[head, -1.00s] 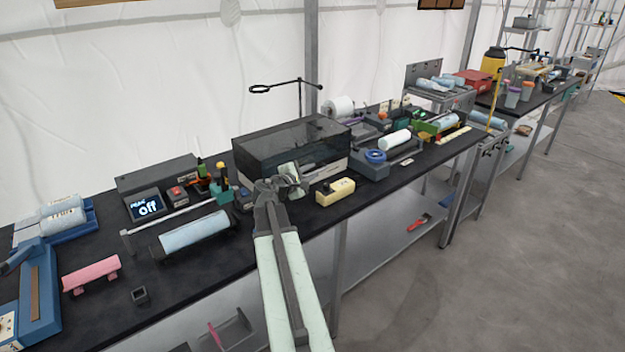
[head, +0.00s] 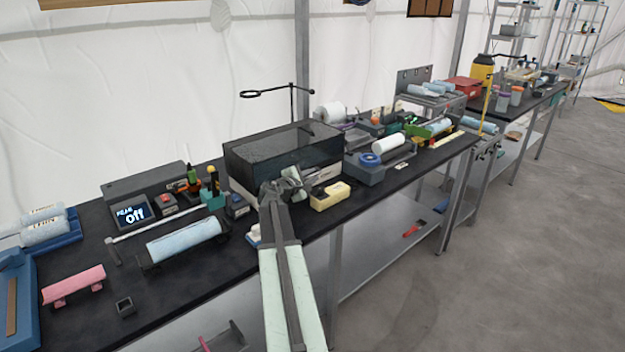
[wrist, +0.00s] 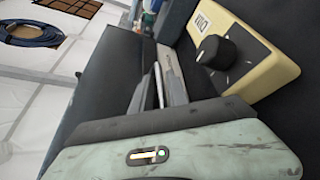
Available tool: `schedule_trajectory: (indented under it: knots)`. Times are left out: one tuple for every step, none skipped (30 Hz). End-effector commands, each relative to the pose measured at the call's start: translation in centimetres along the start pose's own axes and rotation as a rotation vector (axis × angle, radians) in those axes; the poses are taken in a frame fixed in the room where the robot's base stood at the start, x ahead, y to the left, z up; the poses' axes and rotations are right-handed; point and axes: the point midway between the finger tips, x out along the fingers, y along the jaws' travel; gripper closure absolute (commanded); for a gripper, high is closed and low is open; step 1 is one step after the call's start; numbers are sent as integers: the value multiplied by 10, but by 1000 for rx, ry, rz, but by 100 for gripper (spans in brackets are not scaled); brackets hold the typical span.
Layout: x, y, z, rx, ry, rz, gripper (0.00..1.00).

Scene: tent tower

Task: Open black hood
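The black hood (head: 285,143) is a dark, glossy, see-through box cover on a pale base, standing on the bench in the middle of the head view. It looks closed down on its base. In the wrist view the hood (wrist: 97,85) fills the left and middle, seen sideways and close up. My gripper (head: 286,184) is just in front of the hood's front side and overlaps its lower front corner in the head view. Contact cannot be told. A pale green part of my gripper lies across the bottom of the wrist view. Its jaw gap is not clear.
A cream box (head: 330,195) with a black knob stands close to the right of my gripper; it also shows in the wrist view (wrist: 240,50). A blue-topped grey device (head: 366,172) is further right. A magnifier ring on a stand (head: 265,93) rises behind the hood.

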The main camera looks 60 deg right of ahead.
Motion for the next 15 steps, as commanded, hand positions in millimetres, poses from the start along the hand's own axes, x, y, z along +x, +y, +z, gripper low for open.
schedule_trajectory:
  knots:
    - [3,0,0,0,0,0,80]
    - [3,0,0,0,0,0,80]
    - [3,0,0,0,0,0,80]
    - [3,0,1,0,0,0,80]
    - [3,0,1,0,0,0,80]
    - [3,0,1,0,0,0,80]
    - [2,0,1,0,0,0,83]
    - [3,0,1,0,0,0,91]
    - [2,0,1,0,0,0,100]
    - [2,0,1,0,0,0,100]
    - [2,0,1,0,0,0,100]
    - [3,0,1,0,0,0,100]
    - [3,0,1,0,0,0,100]
    - [3,0,1,0,0,0,100]
    - [3,0,1,0,0,0,100]
